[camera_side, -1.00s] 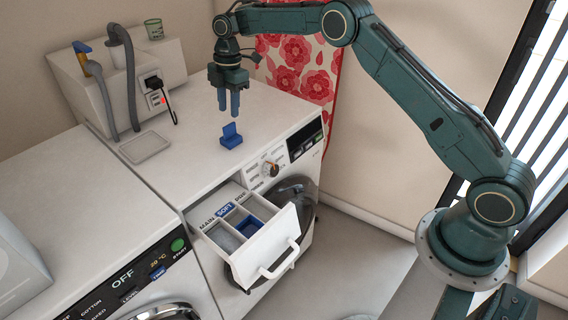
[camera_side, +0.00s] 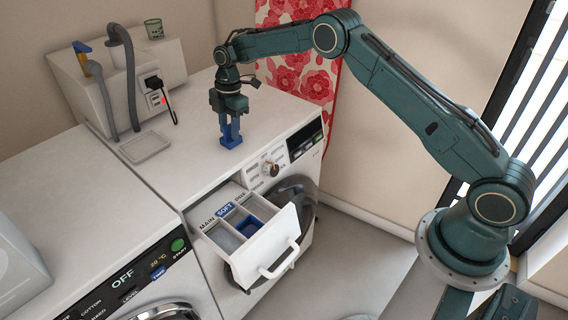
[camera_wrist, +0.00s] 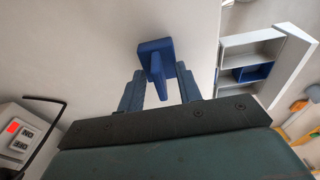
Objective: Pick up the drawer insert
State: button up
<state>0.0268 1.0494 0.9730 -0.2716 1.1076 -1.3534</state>
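The drawer insert is a small blue piece (camera_side: 232,142) with a flat base and an upright fin, standing on top of the right washing machine. In the wrist view the insert (camera_wrist: 155,49) lies at the fingertips, its fin between them. My gripper (camera_side: 229,127) points down over it, with the fingers low at the fin. In the wrist view my gripper's fingers (camera_wrist: 159,78) are apart, with a gap showing on each side of the fin. Whether a finger touches the insert is hard to tell.
The detergent drawer (camera_side: 249,259) is pulled open at the front, with a blue compartment inside. A shallow grey tray (camera_side: 145,147) lies at the back left of the top. Behind it are hoses and a plug (camera_side: 153,83) on a wall box. The top around the insert is clear.

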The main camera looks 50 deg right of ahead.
aim_at(229, 124)
jog(key=shift+c, duration=0.2)
dwell(0.3)
grip_shut()
jog(key=shift+r, duration=4.95)
